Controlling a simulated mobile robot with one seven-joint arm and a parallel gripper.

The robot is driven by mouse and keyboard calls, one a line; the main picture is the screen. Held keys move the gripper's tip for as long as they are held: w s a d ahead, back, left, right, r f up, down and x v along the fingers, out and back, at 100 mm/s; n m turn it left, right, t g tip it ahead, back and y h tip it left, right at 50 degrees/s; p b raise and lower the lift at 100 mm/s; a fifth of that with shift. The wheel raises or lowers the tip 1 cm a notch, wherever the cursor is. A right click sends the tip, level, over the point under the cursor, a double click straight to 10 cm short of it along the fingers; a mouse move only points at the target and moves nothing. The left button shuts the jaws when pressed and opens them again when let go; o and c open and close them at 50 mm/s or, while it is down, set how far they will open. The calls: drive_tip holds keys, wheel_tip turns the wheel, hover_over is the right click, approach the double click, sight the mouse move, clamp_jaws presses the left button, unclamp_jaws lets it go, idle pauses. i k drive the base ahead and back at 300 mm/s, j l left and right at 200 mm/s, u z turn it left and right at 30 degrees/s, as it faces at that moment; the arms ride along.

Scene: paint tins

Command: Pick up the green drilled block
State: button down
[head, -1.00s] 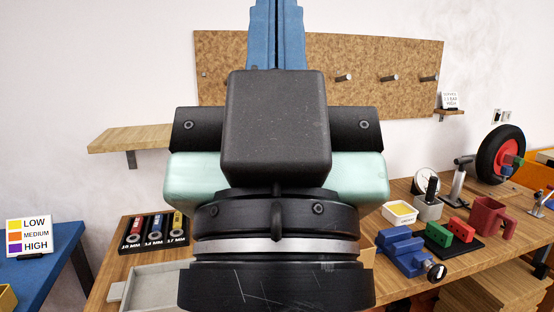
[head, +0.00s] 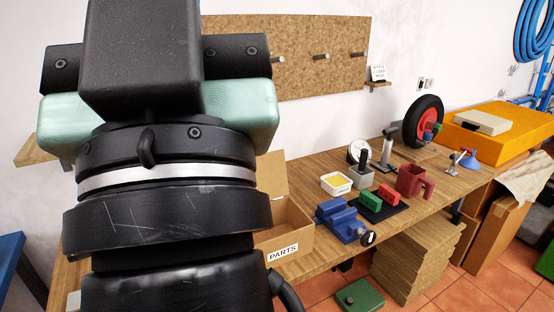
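The green drilled block (head: 370,201) lies on a black mat (head: 392,215) on the wooden workbench, right of the middle in the head view. A red drilled block (head: 389,194) sits beside it on the same mat. My arm fills the left of the view, well apart from the green block. The fingers of my gripper do not show, so I cannot see what they hold.
A blue vise (head: 340,218) stands in front of the mat. An open PARTS box (head: 285,225) is at left. A green case (head: 360,297) is on the floor.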

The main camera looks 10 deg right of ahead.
sight(373, 203)
drive_tip(key=i+l+z, duration=0.15)
drive_tip(key=i, duration=0.35)
drive_tip(key=i+l+z, duration=0.15)
drive_tip(key=i, duration=0.4)
